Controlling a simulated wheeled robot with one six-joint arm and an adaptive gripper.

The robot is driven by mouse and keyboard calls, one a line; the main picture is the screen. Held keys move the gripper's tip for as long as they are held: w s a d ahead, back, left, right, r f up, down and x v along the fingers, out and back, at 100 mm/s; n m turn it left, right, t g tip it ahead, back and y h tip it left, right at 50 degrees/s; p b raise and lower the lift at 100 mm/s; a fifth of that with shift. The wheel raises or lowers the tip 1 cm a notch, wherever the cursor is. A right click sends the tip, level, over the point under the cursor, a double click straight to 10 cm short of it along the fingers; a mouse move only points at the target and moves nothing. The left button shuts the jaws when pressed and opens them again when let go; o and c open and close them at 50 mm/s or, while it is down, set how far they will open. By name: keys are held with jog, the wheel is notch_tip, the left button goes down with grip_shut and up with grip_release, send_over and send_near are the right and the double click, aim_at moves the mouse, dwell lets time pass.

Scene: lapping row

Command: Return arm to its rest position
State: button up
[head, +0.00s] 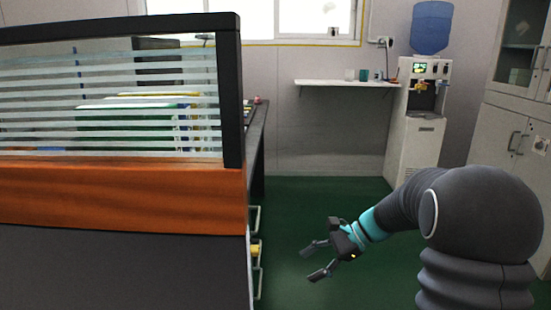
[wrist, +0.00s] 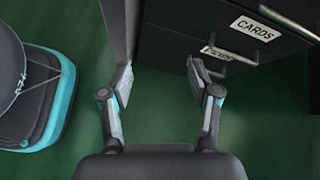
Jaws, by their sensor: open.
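My gripper (head: 318,260) is open and empty in the head view, held over the green floor to the right of the desk's end. My dark arm reaches in from the lower right, bent, with a teal band near the wrist. In the wrist view my gripper (wrist: 162,85) shows both fingers spread apart, with green floor between and beyond them and nothing held. A dark drawer cabinet (wrist: 183,47) with a label reading CARDS lies just beyond the fingertips in that view. Whether the fingers touch it cannot be told.
A desk with an orange-brown panel (head: 120,198) and a striped glass screen (head: 110,100) fills the left. A water dispenser (head: 418,120), a wall shelf (head: 345,83) and a pale cabinet (head: 505,135) stand at the back. Green floor (head: 315,205) is open between.

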jog(key=s+d+r+n+t+h, duration=0.2)
jog(key=s+r+n+h, duration=0.1)
jog(key=s, duration=0.5)
jog(key=s+d+r+n+t+h+p, duration=0.1)
jog(key=s+r+n+h, duration=0.3)
jog(key=s, duration=0.5)
jog(key=s+d+r+n+t+h+p, duration=0.1)
jog(key=s+d+r+n+t+h, duration=0.1)
jog(key=s+n, duration=0.5)
jog(key=shift+s+d+r+t+h, duration=0.3)
jog(key=shift+s+r+t+h, duration=0.1)
jog(key=shift+s+r+h, duration=0.3)
